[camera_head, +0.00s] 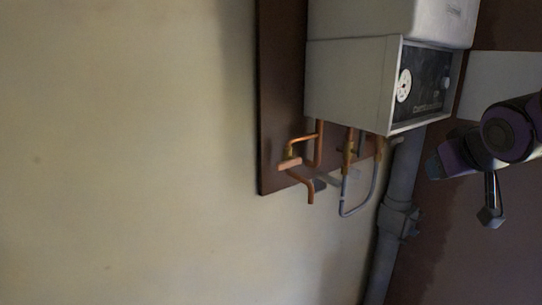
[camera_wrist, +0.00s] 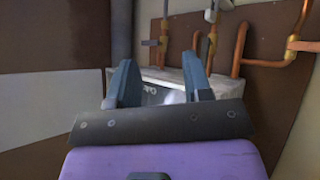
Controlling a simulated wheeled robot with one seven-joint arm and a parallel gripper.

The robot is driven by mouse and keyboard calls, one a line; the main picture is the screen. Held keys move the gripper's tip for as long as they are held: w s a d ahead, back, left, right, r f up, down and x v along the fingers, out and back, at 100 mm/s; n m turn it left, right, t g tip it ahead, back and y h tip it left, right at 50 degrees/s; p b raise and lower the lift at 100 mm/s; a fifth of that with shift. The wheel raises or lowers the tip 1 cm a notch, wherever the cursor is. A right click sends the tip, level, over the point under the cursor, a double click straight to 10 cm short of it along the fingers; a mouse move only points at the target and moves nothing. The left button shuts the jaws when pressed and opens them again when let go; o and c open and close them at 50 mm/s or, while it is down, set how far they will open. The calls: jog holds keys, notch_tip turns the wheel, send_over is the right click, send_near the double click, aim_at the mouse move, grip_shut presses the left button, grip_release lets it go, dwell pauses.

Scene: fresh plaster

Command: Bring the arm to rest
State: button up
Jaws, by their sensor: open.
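My gripper (camera_wrist: 160,85) shows in the wrist view with its two blue-grey fingers apart and nothing between them. Behind the fingers is the pale boiler casing (camera_wrist: 172,75). In the head view my arm reaches in from the right edge, and the end of my gripper (camera_head: 490,215) hangs in the air to the right of the grey pipe. The gripper appears apart from the boiler, though the exact gap cannot be told.
A white boiler (camera_head: 345,80) with a dial hangs on a brown board (camera_head: 280,100). Copper pipes (camera_head: 309,185) stick out below it. A thick grey pipe (camera_head: 400,190) runs down beside it. The plaster wall (camera_head: 120,150) at left is bare.

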jog(key=s+a+g, duration=0.1)
jog(key=s+g, duration=0.1)
jog(key=s, duration=0.6)
jog(key=s+a+m+g+y, duration=0.1)
jog(key=s+g, duration=0.2)
jog(key=s, duration=0.5)
jog(key=shift+s+a+f, duration=0.2)
jog(key=shift+a, duration=0.05)
jog(key=shift+w, duration=0.1)
jog(key=shift+c, duration=0.3)
dwell(0.8)
